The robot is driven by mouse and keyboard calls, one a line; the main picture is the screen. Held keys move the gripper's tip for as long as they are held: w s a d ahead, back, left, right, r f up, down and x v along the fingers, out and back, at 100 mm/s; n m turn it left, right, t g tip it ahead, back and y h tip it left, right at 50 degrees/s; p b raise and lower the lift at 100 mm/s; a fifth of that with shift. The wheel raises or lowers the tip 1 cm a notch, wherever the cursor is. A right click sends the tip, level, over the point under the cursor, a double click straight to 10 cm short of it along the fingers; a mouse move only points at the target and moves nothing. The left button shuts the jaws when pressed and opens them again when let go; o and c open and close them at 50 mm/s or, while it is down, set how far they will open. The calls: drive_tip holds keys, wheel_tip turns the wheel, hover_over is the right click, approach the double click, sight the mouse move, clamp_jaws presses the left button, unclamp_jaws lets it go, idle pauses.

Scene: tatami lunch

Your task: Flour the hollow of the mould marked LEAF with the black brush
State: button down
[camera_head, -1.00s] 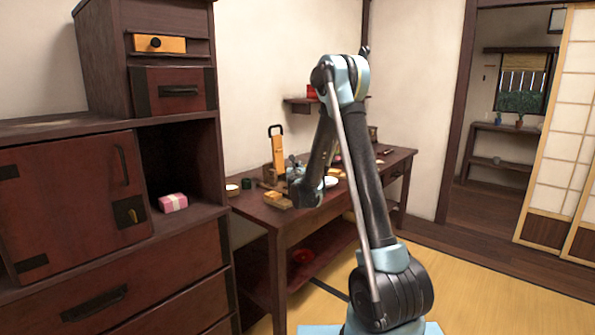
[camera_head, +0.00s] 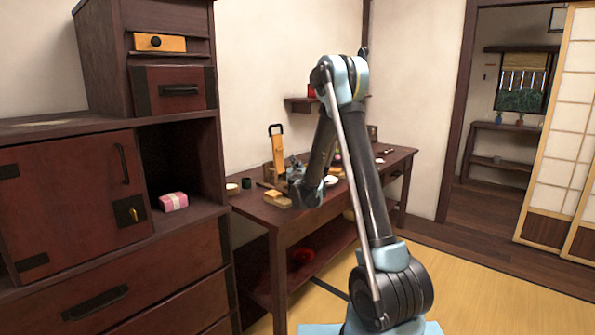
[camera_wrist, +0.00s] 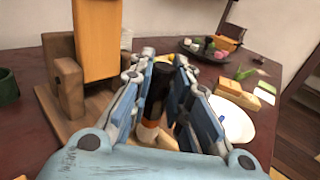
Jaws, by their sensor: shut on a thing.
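My gripper (camera_wrist: 164,64) is shut on a black-handled thing that appears to be the black brush (camera_wrist: 156,92). It stands between the blue fingers in the wrist view, with an orange band and a pale part lower down. The lower end is partly hidden by the gripper. In the head view my gripper (camera_head: 294,178) is over the table's near left part, and the brush cannot be made out there. A light wooden block (camera_head: 278,198) lies near the table's front edge; it may be a mould. I cannot read any LEAF mark or see a hollow.
An orange-brown upright board (camera_wrist: 97,38) stands in a wooden holder (camera_wrist: 68,88) left of my gripper. A white plate (camera_wrist: 236,128) and yellowish blocks (camera_wrist: 235,94) lie to the right. A dark tray (camera_wrist: 205,54) with small items is behind. A dark green cup (camera_wrist: 7,84) is far left.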

drive_tip(key=shift+f, duration=0.75)
idle(0.4)
drive_tip(key=shift+w+d+r, duration=0.1)
drive_tip(key=shift+w, duration=0.05)
drive_tip(key=shift+s+a, duration=0.25)
drive_tip(key=shift+s, duration=0.05)
idle(0.5)
drive_tip(key=shift+w, duration=0.3)
drive_tip(key=shift+s+d, duration=0.3)
idle(0.3)
drive_tip(key=shift+w, duration=0.3)
drive_tip(key=shift+s+a, duration=0.25)
drive_tip(key=shift+s, duration=0.05)
idle(0.3)
drive_tip(key=shift+w, duration=0.3)
drive_tip(key=shift+s+d, duration=0.25)
drive_tip(key=shift+s, duration=0.05)
idle(0.3)
